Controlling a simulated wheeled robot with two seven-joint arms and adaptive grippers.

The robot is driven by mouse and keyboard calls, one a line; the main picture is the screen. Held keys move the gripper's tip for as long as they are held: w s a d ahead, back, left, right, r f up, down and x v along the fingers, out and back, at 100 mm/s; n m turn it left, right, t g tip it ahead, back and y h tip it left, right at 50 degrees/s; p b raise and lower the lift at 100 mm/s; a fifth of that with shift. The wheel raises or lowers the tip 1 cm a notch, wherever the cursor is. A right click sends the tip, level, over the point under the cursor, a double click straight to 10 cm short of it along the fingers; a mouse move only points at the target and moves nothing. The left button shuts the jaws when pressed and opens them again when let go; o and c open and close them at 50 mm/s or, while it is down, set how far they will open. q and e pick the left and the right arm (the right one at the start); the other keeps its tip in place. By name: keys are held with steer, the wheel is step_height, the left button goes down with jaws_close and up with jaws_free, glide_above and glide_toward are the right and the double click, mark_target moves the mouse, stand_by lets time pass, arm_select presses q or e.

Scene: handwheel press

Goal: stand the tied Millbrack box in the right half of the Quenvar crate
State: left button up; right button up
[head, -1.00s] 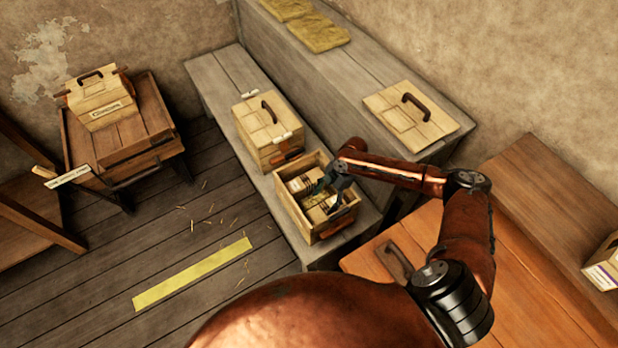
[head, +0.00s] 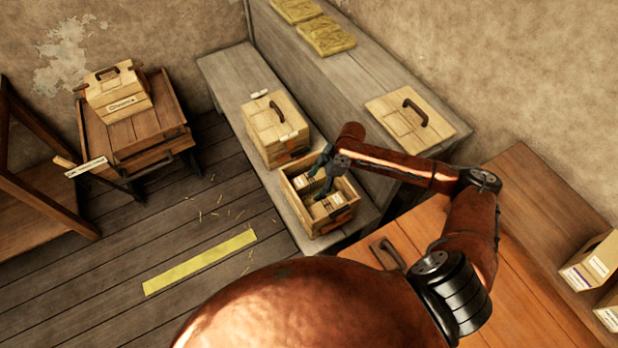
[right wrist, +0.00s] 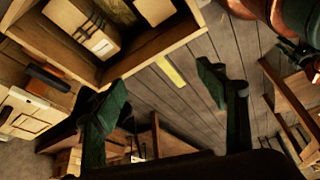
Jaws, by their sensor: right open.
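The open wooden crate (head: 296,208) stands on the grey bench, apparently the Quenvar crate; its name is not readable. Two pale boxes with white labels stand inside, one toward the back (head: 303,191) and one toward the front right (head: 328,207). The names on them are too small to read. In the right wrist view one box (right wrist: 80,30) shows dark cord-like lines, and the other (right wrist: 153,10) is cut off by the frame. My right gripper (head: 320,181) is open and empty above the crate, its fingers (right wrist: 162,80) apart outside the rim in the wrist view.
A closed lidded crate (head: 272,142) stands just behind the open crate. A flat lid with a handle (head: 398,125) lies on the higher ledge. More boxes (head: 590,262) stand at the right edge.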

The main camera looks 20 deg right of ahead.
step_height(320, 180, up, 6)
steer(key=a+m+t, duration=0.1)
steer(key=a+m, duration=0.2)
steer(key=m, duration=0.1)
steer(key=shift+f+h, duration=0.2)
steer(key=shift+h, duration=0.1)
steer(key=shift+r+p, duration=0.5)
steer(key=shift+p, duration=0.35)
